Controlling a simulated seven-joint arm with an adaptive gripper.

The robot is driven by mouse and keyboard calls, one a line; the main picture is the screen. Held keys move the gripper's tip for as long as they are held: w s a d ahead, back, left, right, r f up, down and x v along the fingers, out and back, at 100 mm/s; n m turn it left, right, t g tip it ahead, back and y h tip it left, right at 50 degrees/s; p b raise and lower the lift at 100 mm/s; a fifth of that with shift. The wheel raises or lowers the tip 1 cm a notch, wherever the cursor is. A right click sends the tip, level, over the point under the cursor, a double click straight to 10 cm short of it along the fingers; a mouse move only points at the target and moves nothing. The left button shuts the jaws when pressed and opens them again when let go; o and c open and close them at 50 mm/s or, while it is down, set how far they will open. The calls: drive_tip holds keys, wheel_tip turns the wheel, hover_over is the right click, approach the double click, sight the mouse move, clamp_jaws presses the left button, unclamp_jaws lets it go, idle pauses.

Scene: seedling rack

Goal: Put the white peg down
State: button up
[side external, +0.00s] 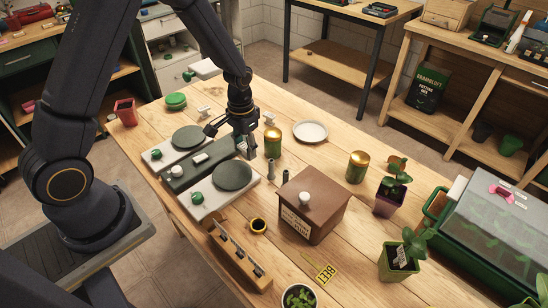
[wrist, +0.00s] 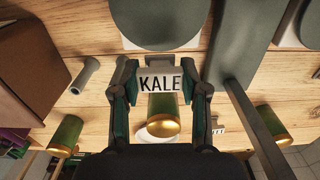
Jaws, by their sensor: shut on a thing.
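The white peg (wrist: 158,78), a small white block lettered KALE, is between the fingers of my gripper (wrist: 160,84) in the wrist view. The fingers close on it from both sides. In the side external view my gripper (side external: 246,148) is low over the table, right of the dark green bar (side external: 176,180) and behind the round dark green disc (side external: 233,175). The peg is hard to make out there, mostly hidden by the fingers. Whether it touches the table cannot be told.
A green can with a gold lid (side external: 273,142) stands just right of my gripper, with a white plate (side external: 310,131) beyond. Small grey cylinders (side external: 271,168) stand in front. A brown box (side external: 311,205) with a white knob is nearer the camera. Bare wood shows between them.

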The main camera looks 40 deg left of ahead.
sight(254, 167)
drive_tip(key=w+f, duration=0.2)
drive_tip(key=shift+w+a+f, duration=0.1)
drive_tip(key=shift+w+f, duration=0.1)
drive_tip(key=shift+f, duration=0.15)
drive_tip(key=shift+w+f, duration=0.2)
drive_tip(key=shift+f, duration=1.55)
drive_tip(key=shift+f, duration=0.15)
drive_tip(key=o, duration=1.1)
